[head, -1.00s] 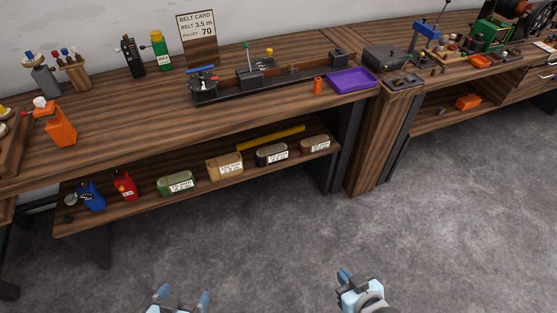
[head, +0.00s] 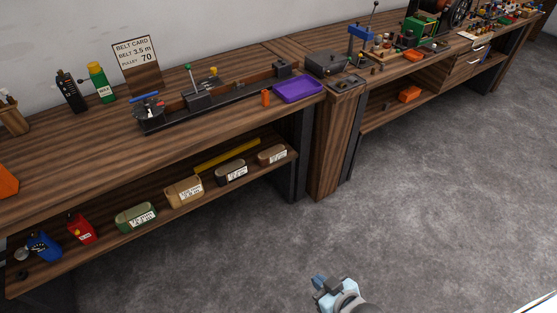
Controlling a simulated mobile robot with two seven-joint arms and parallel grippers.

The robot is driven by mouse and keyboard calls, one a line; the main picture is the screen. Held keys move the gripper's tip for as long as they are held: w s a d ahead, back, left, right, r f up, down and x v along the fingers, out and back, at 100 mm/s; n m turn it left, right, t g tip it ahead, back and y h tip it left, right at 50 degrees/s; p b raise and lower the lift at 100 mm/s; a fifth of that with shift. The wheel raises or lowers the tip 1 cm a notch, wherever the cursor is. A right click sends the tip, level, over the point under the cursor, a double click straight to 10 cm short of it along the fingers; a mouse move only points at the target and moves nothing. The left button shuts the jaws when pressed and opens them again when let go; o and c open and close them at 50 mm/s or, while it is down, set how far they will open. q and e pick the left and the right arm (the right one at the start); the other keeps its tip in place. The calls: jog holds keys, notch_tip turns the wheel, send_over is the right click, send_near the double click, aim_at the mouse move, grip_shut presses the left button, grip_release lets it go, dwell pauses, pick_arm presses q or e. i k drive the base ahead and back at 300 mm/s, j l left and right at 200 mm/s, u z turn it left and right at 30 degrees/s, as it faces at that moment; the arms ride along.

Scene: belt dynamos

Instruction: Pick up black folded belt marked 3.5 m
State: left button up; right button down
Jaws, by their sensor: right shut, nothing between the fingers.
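A black folded belt (head: 230,174) with a white label lies on the lower shelf, between a tan belt (head: 183,193) and a brown belt (head: 272,155). Its label is too small to read surely. The belt card (head: 137,62) on the bench reads belt 3.5 m, pulley 70. My right gripper (head: 322,287) is shut and empty over the floor at the bottom of the head view, well apart from the shelf and the belts. My left gripper is out of view.
A green belt (head: 136,217), a red can (head: 81,229) and a blue can (head: 43,246) share the lower shelf (head: 165,232). A yellow bar (head: 225,157) lies behind the belts. The bench top overhangs the shelf. The grey floor (head: 430,190) in front is clear.

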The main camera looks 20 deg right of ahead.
aim_at(227, 174)
jog(key=u, duration=0.3)
jog(key=i+l+u, duration=0.15)
jog(key=u, duration=0.15)
jog(key=l+u, duration=0.35)
jog(key=i+l+u, duration=0.1)
jog(key=l+u, duration=0.2)
jog(key=i+l+u, duration=0.1)
jog(key=l+u, duration=0.2)
jog(key=l, duration=0.8)
jog(key=l+u, duration=0.1)
jog(key=l, duration=1.55)
